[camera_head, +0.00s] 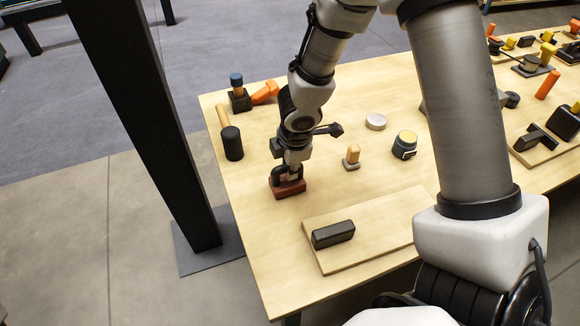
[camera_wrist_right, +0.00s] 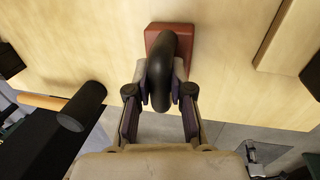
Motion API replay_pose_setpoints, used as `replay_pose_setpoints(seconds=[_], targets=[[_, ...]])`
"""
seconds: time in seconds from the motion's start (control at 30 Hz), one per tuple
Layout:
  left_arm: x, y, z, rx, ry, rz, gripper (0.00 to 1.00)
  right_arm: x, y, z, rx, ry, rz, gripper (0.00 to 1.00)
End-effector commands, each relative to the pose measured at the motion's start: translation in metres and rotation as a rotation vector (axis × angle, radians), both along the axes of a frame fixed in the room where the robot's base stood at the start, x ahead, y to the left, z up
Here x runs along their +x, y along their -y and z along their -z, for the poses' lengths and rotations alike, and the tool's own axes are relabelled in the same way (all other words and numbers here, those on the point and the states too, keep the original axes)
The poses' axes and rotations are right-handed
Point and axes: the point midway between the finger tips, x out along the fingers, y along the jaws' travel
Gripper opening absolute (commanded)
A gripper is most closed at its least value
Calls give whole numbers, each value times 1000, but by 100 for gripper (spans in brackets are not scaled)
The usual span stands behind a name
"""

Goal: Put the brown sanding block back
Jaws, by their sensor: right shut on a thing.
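The brown sanding block (camera_head: 288,190) has a reddish-brown base and a black arched handle. It is at the table's left front edge, left of the light wooden board (camera_head: 385,242). I cannot tell whether its base rests on the table or is slightly above it. My right gripper (camera_head: 287,173) points down at it and is shut on its handle. In the right wrist view the sanding block (camera_wrist_right: 185,32) has its black handle between the fingers of my right gripper (camera_wrist_right: 161,82). My left gripper is not in view.
A black block (camera_head: 333,234) lies on the left part of the board, whose right part is bare. A black-headed mallet (camera_head: 232,143) lies at left.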

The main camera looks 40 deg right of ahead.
Motion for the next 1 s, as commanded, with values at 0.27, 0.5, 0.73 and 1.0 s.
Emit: replay_pose_setpoints(seconds=[0.27,0.5,0.73,1.0], targets=[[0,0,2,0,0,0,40,0,0,2,-1,0,0,46],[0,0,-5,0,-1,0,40,0,0,-5,-1,0,0,46],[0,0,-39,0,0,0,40,-9,-2,-59,0,2,1,46],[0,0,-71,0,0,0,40,-22,-5,-114,-1,0,0,46]])
